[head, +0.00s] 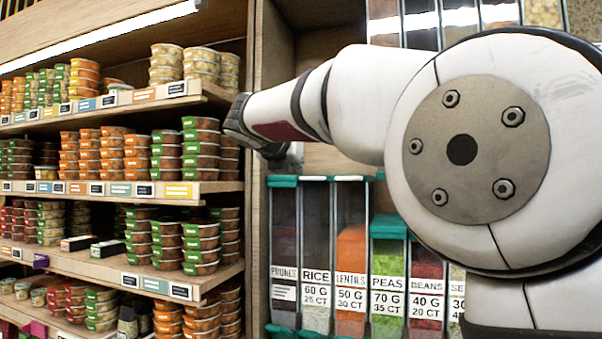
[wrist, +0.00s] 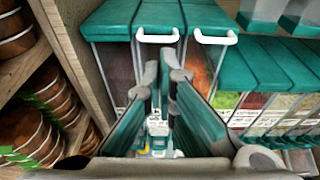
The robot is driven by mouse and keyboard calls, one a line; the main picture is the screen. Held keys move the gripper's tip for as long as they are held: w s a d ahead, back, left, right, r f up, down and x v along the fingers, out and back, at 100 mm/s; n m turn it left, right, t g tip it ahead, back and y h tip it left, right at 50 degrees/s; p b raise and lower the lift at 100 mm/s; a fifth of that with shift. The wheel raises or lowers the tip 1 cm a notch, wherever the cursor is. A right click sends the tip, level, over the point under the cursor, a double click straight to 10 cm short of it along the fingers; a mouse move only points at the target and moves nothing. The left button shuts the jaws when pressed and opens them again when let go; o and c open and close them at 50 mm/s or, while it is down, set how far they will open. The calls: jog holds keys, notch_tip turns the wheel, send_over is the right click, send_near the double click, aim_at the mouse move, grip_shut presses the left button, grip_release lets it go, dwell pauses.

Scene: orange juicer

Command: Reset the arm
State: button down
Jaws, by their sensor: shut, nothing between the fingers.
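My gripper (wrist: 164,73) shows in the wrist view with its two grey fingers close together, shut and empty. It points down in front of teal-lidded food dispensers (wrist: 205,18), two of which carry white handles. My white arm (head: 357,95) fills the right of the head view and reaches left across the dispensers to the shelf upright. In the head view its far end sits near that upright, and the fingers cannot be made out there.
Shelves of stacked tubs (head: 201,140) stand left of the wooden upright (head: 256,215), close to the arm's far end. Labelled dispensers (head: 351,255) line up below the arm, with more containers (head: 401,22) above. In the wrist view, stacked tubs (wrist: 42,125) lie to the left.

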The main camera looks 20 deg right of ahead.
jog(key=s+d+f+m+g+y, duration=0.1)
jog(key=s+f+m+g+y, duration=0.1)
jog(key=s+f+m, duration=0.75)
jog(key=s+d+f+m+g+y, duration=0.2)
jog(key=s+f+m, duration=0.35)
jog(key=s, duration=0.65)
jog(key=s+a+f+m+g+y, duration=0.1)
jog(key=s+a+f+m+y, duration=0.1)
jog(key=s+f+m, duration=0.5)
jog(key=s+a+f+m+g+y, duration=0.2)
jog(key=s+f+m, duration=0.5)
jog(key=s+f, duration=0.4)
jog(key=shift+s+a+y, duration=0.2)
jog(key=shift+a+y, duration=0.2)
jog(key=shift+a, duration=0.4)
